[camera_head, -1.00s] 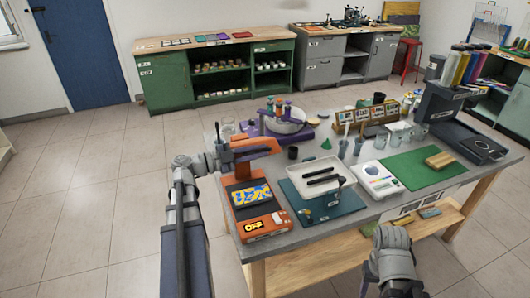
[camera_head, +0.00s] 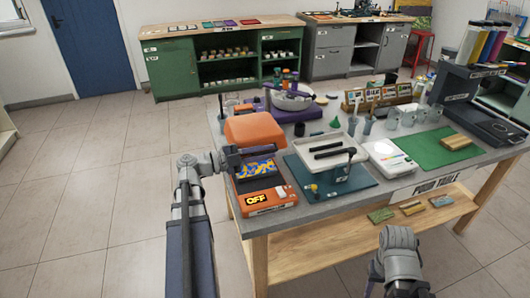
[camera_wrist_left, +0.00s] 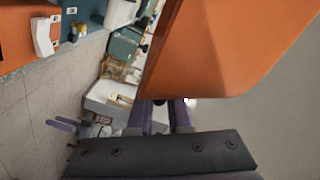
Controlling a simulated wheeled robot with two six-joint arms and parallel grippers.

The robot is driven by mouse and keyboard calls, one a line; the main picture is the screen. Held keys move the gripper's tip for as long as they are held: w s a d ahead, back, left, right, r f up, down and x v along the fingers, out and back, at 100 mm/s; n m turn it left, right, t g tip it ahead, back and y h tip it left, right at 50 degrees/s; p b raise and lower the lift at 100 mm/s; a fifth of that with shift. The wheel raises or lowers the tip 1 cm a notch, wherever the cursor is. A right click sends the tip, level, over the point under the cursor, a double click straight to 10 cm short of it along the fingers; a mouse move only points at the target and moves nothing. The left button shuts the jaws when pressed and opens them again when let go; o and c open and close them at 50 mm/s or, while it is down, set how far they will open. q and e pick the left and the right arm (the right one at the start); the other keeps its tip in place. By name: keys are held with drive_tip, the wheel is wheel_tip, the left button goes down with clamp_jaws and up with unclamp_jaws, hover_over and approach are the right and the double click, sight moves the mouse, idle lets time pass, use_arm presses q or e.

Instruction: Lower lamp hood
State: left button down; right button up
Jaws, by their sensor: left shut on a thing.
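The orange lamp hood (camera_head: 254,129) is raised above its orange lamp base (camera_head: 268,201), tilted, with a gap between them. The base has a blue and yellow patterned panel (camera_head: 255,170) and an OFF label. My left gripper (camera_head: 230,158) is at the hood's near left edge, shut on the hood. In the left wrist view, the hood (camera_wrist_left: 225,45) fills the upper right, and the gripper fingers (camera_wrist_left: 160,115) reach its edge. The fingertips are partly hidden behind it. My right arm is at the lower right; its fingers do not show clearly.
A white scale (camera_head: 388,158) and green mat (camera_head: 420,152) lie farther right. The floor left of the table is clear.

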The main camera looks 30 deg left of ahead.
use_arm(q)
drive_tip(key=shift+w+a, duration=0.1)
drive_tip(key=shift+a, duration=0.05)
drive_tip(key=c, duration=0.9)
unclamp_jaws()
drive_tip(key=shift+f, duration=0.1)
drive_tip(key=v, duration=0.7)
drive_tip(key=shift+s+a, duration=0.2)
drive_tip(key=shift+s, duration=0.15)
drive_tip(key=shift+s+a, duration=0.1)
